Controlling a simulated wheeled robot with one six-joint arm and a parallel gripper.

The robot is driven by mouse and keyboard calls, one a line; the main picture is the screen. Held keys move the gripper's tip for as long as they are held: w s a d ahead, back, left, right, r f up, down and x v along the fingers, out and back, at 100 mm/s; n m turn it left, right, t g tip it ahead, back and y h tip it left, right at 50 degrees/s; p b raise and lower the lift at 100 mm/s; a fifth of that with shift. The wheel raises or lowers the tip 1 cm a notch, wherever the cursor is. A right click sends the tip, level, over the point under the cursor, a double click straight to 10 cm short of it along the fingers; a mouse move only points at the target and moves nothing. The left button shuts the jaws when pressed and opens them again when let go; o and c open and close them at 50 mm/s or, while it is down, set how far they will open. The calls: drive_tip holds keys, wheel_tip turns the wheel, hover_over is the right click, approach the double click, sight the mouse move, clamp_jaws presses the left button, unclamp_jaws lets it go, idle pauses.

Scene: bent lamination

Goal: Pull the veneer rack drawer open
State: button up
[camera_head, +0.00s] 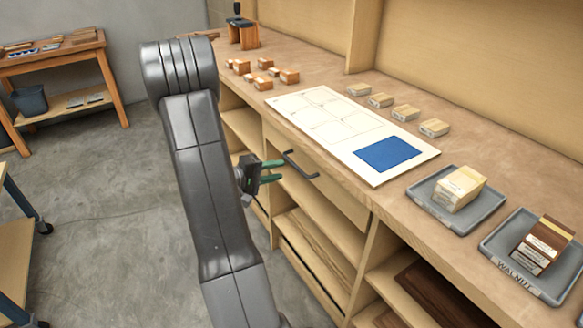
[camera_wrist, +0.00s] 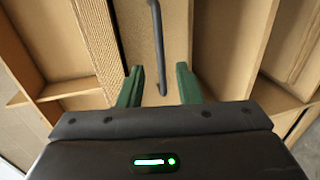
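The veneer rack drawer (camera_head: 318,183) has a plain wooden front under the workbench top, and it looks shut. Its dark bar handle (camera_head: 300,165) stands out from the front. My gripper (camera_head: 281,171), with green fingers, is beside the drawer front, close to the handle's left end. In the wrist view the handle (camera_wrist: 158,50) runs up and down ahead of my gripper (camera_wrist: 160,80). Its near end lies between the two spread fingertips in the picture. The fingers are apart with a gap on both sides of the handle, and I see no contact.
Open shelves (camera_head: 313,245) with wood sheets lie below the drawer. The benchtop holds a white board (camera_head: 365,125) with a blue sheet, small wood blocks (camera_head: 289,76) and grey trays (camera_head: 455,222).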

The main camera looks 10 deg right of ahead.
sight(295, 167)
drive_tip(key=shift+x, duration=3.1)
clamp_jaws()
